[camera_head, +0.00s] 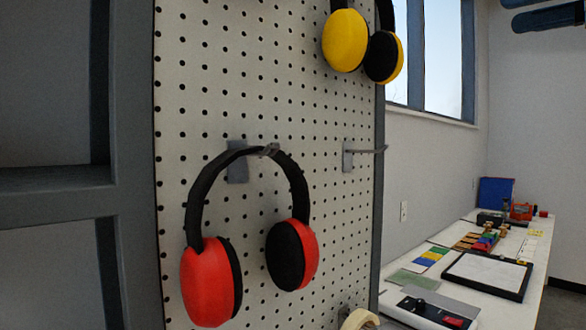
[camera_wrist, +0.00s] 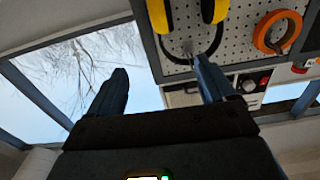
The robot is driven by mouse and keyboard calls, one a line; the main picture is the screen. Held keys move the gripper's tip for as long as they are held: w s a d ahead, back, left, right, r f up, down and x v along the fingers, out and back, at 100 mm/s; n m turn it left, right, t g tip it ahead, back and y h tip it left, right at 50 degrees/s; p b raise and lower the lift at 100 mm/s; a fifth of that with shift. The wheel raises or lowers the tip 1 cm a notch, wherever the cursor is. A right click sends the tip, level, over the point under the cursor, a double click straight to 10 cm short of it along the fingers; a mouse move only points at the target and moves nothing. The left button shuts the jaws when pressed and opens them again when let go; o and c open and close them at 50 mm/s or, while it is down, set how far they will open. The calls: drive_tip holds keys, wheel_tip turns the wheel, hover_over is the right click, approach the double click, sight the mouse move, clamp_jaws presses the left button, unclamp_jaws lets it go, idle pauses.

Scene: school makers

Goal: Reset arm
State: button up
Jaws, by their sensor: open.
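My gripper (camera_wrist: 165,86) shows in the wrist view with its two dark blue fingers spread wide and nothing between them. In the wrist view, a window lies behind the left finger and a pegboard behind the right one. Red earmuffs (camera_head: 207,280) with a black band hang from a hook on the pegboard (camera_head: 335,215) in the head view. Yellow earmuffs (camera_head: 344,41) hang higher up, cut off by the top edge. Yellow earmuffs (camera_wrist: 214,11) also show in the wrist view, beyond the gripper.
An empty hook (camera_head: 366,151) sticks out right of the red earmuffs. A dark grey frame (camera_head: 55,195) stands at the left. A white bench (camera_head: 420,282) with a black-framed tray and several small items runs along the right wall. An orange ring-shaped item (camera_wrist: 261,36) hangs on the board.

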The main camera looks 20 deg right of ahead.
drive_tip(key=w+f+m+t+h, duration=0.1)
drive_tip(key=w+f+m, duration=0.35)
drive_tip(key=f, duration=0.65)
drive_tip(key=w+f+m+t+h, duration=0.25)
drive_tip(key=w+f, duration=0.35)
drive_tip(key=f, duration=0.5)
drive_tip(key=s+a+f+m+g+h, duration=0.15)
drive_tip(key=a+f, duration=0.25)
drive_tip(key=f, duration=0.8)
drive_tip(key=s+a+f+m+g+h, duration=0.1)
drive_tip(key=a+f+m+h, duration=0.2)
drive_tip(key=f, duration=0.9)
drive_tip(key=s+a+f+n+g, duration=0.1)
drive_tip(key=s+a+f, duration=0.4)
drive_tip(key=s+f, duration=0.25)
drive_tip(key=s+a+f+n+g, duration=0.1)
drive_tip(key=s+a+f, duration=0.45)
drive_tip(key=s, duration=0.35)
drive_tip(key=s+a+n+y, duration=0.1)
drive_tip(key=s+a+n, duration=0.1)
drive_tip(key=s, duration=0.7)
drive_tip(key=s+a+n+g, duration=0.1)
drive_tip(key=s+a+n, duration=0.2)
drive_tip(key=s, duration=0.7)
drive_tip(key=shift+a+f+n+y, duration=0.3)
drive_tip(key=shift+a+n+y, duration=0.05)
drive_tip(key=shift+n+y, duration=0.1)
